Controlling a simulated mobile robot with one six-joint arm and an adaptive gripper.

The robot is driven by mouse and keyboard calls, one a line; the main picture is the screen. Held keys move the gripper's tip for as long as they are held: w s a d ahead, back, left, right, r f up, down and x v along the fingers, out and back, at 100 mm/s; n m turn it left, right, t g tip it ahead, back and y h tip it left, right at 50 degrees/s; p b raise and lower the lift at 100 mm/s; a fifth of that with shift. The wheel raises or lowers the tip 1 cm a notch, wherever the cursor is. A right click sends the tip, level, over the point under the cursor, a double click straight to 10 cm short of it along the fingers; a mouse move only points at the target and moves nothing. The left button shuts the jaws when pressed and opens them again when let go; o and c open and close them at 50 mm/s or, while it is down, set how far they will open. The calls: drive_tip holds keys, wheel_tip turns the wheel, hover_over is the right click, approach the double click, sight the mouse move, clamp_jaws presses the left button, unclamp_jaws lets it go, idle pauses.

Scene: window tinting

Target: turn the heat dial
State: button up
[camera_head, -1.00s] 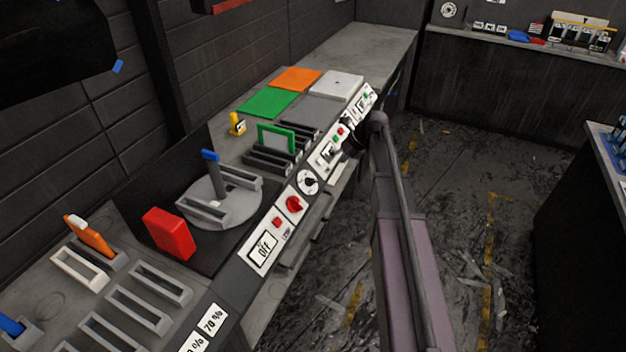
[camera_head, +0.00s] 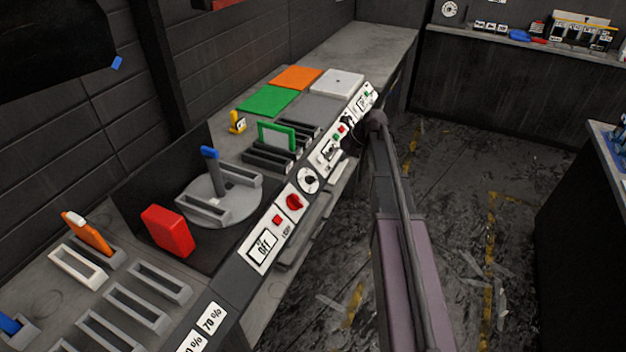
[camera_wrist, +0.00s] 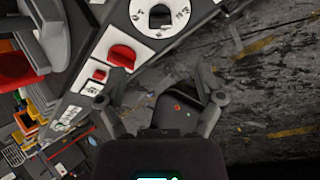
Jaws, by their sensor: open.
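A white round dial with a black centre knob (camera_head: 308,180) sits on the sloped front panel of the bench. A red knob on a white plate (camera_head: 294,202) is beside it, nearer the camera. I cannot read which one is marked heat. The wrist view shows the white dial (camera_wrist: 158,16) at the top, partly cut off, and the red knob (camera_wrist: 121,57) at upper left.
A small red button (camera_head: 277,219) and a display reading OFF (camera_head: 263,245) are on the same panel. A grey turntable (camera_head: 232,204) and a red block (camera_head: 167,231) stand behind. The floor (camera_head: 470,200) right of the bench is clear except for scraps.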

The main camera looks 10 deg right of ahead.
sight(313, 177)
drive_tip(key=b+x, duration=0.8)
drive_tip(key=x, duration=0.2)
drive_tip(key=shift+f, duration=0.35)
drive_tip(key=shift+b+x, duration=0.65)
drive_tip(key=shift+x, duration=0.2)
drive_tip(key=shift+r, duration=0.15)
drive_tip(key=c, duration=1.1)
